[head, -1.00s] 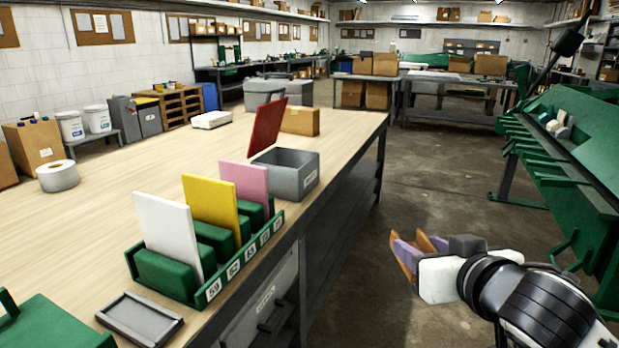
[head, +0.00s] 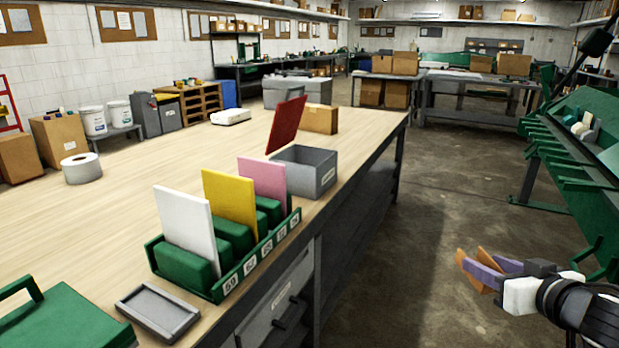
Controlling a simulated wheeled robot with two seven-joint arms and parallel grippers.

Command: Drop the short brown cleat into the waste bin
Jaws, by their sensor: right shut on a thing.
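My right gripper (head: 466,268) is at the lower right, over open floor to the right of the bench. Its fingers look purple. It is shut on an orange-brown piece that I take for the short brown cleat (head: 481,286). The fingers cover part of this piece, and it shows above and below the nearer finger. The piece is clear of the bench. I cannot pick out the waste bin for sure. My left gripper is not in view.
The long wooden bench (head: 120,215) fills the left. On it are a green rack (head: 235,285) with white, yellow and pink cards, a grey tray (head: 158,310), a red panel (head: 287,125) and a cardboard box (head: 318,119). Green machinery (head: 580,150) stands at right. The floor between (head: 420,200) is clear.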

